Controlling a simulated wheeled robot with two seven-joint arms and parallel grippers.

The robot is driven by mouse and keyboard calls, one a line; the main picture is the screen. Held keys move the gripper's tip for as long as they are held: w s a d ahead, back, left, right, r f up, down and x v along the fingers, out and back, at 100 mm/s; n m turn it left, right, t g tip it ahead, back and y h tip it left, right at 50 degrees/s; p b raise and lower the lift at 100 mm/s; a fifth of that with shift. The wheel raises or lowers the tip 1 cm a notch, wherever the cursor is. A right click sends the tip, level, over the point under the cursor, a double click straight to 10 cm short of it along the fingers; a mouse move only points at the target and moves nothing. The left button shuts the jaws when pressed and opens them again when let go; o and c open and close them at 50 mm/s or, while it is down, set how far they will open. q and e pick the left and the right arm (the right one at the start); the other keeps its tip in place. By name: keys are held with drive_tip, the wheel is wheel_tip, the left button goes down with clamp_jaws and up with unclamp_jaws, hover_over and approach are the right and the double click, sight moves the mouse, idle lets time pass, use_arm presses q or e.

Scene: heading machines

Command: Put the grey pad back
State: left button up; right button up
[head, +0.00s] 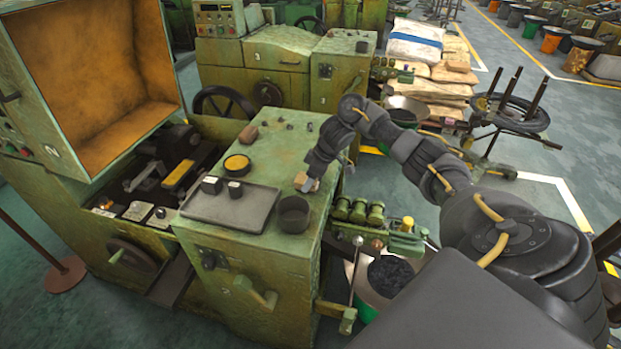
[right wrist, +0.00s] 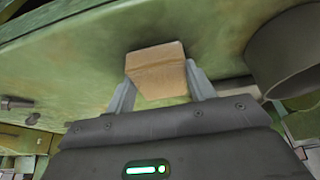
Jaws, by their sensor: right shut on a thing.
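My right gripper (head: 305,183) is shut on a small tan block (right wrist: 157,70). In the right wrist view its two pale fingers (right wrist: 158,92) press on the block's sides. The block is over or on the green machine top, just behind the dark round pot (head: 294,216); I cannot tell whether it touches the top. The pot also shows in the right wrist view (right wrist: 292,58), to the right of the block. The held block's visible face is tan, and I cannot make out a clearly grey pad. My left gripper is not in view.
A grey tray (head: 255,212) with two small dark blocks (head: 211,185) lies left of the pot. A yellow-filled round dish (head: 237,165) stands behind the tray. Green rollers (head: 358,211) and a lever (head: 353,270) stand at the machine's right side. The rear top has bare space.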

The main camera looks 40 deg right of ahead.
drive_tip(key=shift+f, duration=0.1)
drive_tip(key=shift+f, duration=0.1)
drive_tip(key=o, duration=0.9)
drive_tip(key=shift+r, duration=0.2)
drive_tip(key=p+v, duration=0.1)
drive_tip(key=v, duration=1.1)
drive_tip(key=shift+p, duration=0.4)
